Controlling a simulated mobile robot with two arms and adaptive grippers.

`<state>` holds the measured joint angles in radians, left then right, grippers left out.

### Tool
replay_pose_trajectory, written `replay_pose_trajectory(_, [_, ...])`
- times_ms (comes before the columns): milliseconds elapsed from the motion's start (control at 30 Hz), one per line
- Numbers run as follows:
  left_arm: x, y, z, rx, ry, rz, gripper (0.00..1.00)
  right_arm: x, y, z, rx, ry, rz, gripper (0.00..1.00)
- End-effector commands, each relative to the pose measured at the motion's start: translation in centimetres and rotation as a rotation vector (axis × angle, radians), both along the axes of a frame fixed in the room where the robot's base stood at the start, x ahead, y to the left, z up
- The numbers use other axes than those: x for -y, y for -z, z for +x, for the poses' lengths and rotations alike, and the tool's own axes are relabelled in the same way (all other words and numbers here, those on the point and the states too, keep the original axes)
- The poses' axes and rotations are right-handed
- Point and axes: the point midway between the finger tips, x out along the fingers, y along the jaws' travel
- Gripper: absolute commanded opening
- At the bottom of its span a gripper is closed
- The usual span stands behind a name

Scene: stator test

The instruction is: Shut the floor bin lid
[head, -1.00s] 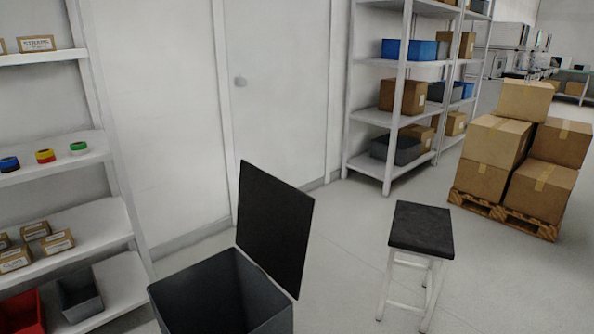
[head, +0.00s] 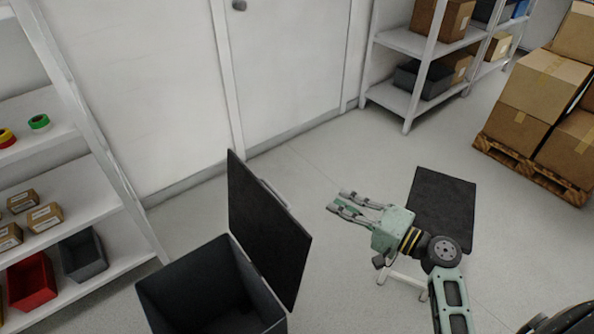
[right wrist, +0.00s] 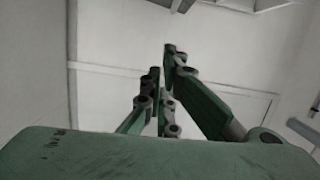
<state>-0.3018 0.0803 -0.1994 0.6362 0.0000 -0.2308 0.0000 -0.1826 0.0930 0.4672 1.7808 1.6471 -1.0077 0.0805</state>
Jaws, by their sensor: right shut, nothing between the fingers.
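The floor bin (head: 165,294) is a dark grey open box at the bottom of the head view, and its inside looks empty where it shows. Its black lid (head: 268,230) stands up, hinged at the bin's right rim, with a thin light handle strip on its far edge. My right gripper (head: 336,202) is shut and empty, to the right of the lid and apart from it, pointing left. In the right wrist view its fingers (right wrist: 162,75) are together against the pale wall and ceiling. My left gripper is not in view.
A black-topped stool (head: 445,200) stands behind my right arm. A white shelf (head: 115,260) with tapes, small boxes and a red bin (head: 30,282) is on the left. Boxes on a pallet (head: 530,170) stand at the right. Floor between lid and door is clear.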

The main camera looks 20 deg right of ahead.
Motion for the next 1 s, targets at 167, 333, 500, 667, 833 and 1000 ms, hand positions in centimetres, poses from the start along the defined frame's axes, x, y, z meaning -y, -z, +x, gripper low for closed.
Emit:
replay_pose_trajectory(167, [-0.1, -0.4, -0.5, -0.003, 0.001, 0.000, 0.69, -0.3, -1.0, 1.2, 0.015, 0.009, 0.029, 0.00])
replay_pose_trajectory(333, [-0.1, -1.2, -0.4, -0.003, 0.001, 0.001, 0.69, -2.0, -1.1, 4.0, 0.015, 0.006, 0.029, 0.00])
replay_pose_trajectory(500, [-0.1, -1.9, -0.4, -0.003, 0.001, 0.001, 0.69, -4.1, -1.0, 7.1, 0.014, 0.005, 0.027, 0.00])
replay_pose_trajectory(667, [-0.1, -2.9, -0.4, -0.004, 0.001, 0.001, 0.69, -6.2, -0.9, 8.2, 0.009, 0.005, 0.028, 0.00])
replay_pose_trajectory(833, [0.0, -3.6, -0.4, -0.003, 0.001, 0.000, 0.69, -8.1, -0.7, 7.6, 0.010, 0.008, 0.025, 0.00])
replay_pose_trajectory(1000, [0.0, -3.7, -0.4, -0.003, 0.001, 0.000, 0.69, -8.8, -0.5, 7.3, 0.011, 0.008, 0.022, 0.00])
